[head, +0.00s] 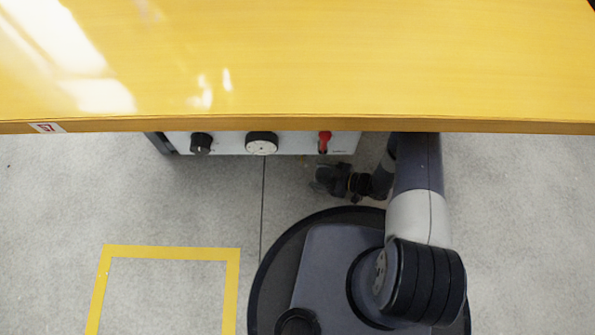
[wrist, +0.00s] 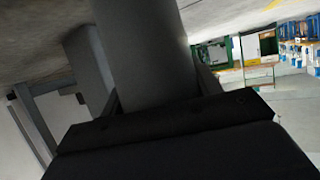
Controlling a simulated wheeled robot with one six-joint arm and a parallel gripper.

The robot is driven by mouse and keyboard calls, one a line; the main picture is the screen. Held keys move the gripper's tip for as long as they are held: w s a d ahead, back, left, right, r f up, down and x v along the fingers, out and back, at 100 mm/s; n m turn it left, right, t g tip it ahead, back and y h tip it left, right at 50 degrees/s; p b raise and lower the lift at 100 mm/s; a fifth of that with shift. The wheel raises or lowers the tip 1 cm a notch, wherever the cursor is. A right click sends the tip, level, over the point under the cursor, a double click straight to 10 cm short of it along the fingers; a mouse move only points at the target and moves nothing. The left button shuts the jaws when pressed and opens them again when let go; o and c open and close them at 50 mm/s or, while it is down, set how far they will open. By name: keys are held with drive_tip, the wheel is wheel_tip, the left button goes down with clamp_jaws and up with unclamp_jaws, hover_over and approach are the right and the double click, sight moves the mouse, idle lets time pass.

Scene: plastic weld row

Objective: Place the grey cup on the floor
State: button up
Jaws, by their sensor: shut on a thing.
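The grey cup (wrist: 145,45) fills the upper middle of the wrist view as a smooth grey cylinder. My gripper (wrist: 152,88) is shut on it, with a finger at each side of its wall. The cup's far end runs out of the picture at the top, and I cannot see its opening. In the head view my arm reaches under the table's front edge, and the cup cannot be made out there. The pale grey floor (head: 65,200) shows below the table edge. I cannot tell whether the cup touches it.
A yellow tabletop (head: 300,65) overhangs my arm. Yellow tape (head: 172,253) marks a square of empty floor at lower left. Shelving with blue parts (wrist: 292,52) stands far off in the wrist view.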

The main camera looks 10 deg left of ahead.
drive_tip(key=shift+b+x, duration=1.95)
drive_tip(key=shift+x, duration=2.75)
drive_tip(key=o, duration=1)
drive_tip(key=shift+c, duration=0.2)
drive_tip(key=shift+r, duration=0.1)
